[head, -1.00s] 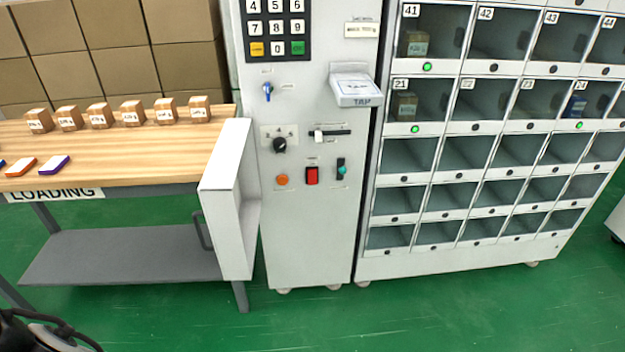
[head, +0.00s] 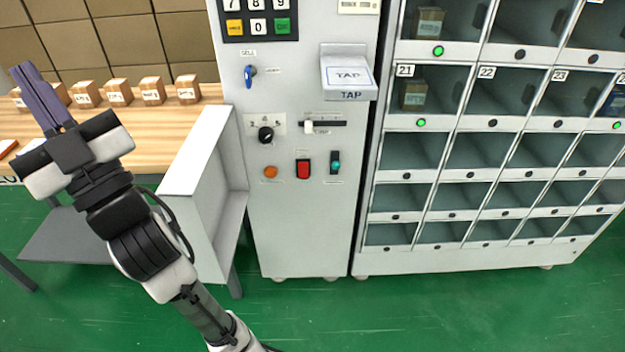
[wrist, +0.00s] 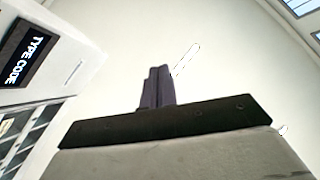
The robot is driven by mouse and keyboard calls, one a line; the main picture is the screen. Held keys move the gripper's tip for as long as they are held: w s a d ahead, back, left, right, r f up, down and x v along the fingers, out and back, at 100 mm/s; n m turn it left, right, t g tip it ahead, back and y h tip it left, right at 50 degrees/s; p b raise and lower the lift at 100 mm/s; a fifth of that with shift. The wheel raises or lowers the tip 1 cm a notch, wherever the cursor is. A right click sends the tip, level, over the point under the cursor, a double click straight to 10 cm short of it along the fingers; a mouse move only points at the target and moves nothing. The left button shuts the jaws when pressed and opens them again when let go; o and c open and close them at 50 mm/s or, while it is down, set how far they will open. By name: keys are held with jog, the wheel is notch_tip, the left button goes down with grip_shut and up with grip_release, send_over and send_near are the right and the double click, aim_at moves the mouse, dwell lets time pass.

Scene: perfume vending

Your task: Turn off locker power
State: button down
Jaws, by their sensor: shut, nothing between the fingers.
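The control panel (head: 300,225) is the pale front of a cabinet left of the locker. My gripper (head: 26,70) is raised at the left, shut and empty, pointing up, well apart from the panel. In the wrist view its fingers (wrist: 158,72) are together against a pale background.
The locker (head: 440,257) has several compartments, some with green lights. A TAP reader (head: 347,76) juts from the panel. Boxes sit on the table. Green floor in front is clear.

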jog(key=w+d+f+m+t+h, duration=0.2)
jog(key=w+d+f+m+h, duration=0.25)
jog(key=w+h, duration=0.35)
jog(key=w+d+f+m+t+h, duration=0.1)
jog(key=w+d+f+m+h, duration=0.4)
jog(key=w, duration=0.4)
jog(key=w+d+f+m+g+h, duration=0.2)
jog(key=w+d+f+h, duration=0.3)
jog(key=d+f, duration=0.35)
jog(key=w+d+f+m+g+h, duration=0.1)
jog(key=w+d+f+m+h, duration=0.1)
jog(key=w+d+f+h, duration=0.5)
notch_tip(320, 180, down, 15)
jog(key=w+d+t+y, duration=0.2)
jog(key=t+y, duration=0.1)
jog(key=t, duration=0.1)
jog(key=s+f+t, duration=0.2)
jog(key=s+f, duration=0.6)
jog(key=f, duration=0.5)
jog(key=shift+t+h+p, duration=0.3)
jog(key=shift+t, duration=0.1)
jog(key=shift+d+r+n, duration=0.1)
jog(key=shift+r+n, duration=0.05)
jog(key=shift+n, duration=0.1)
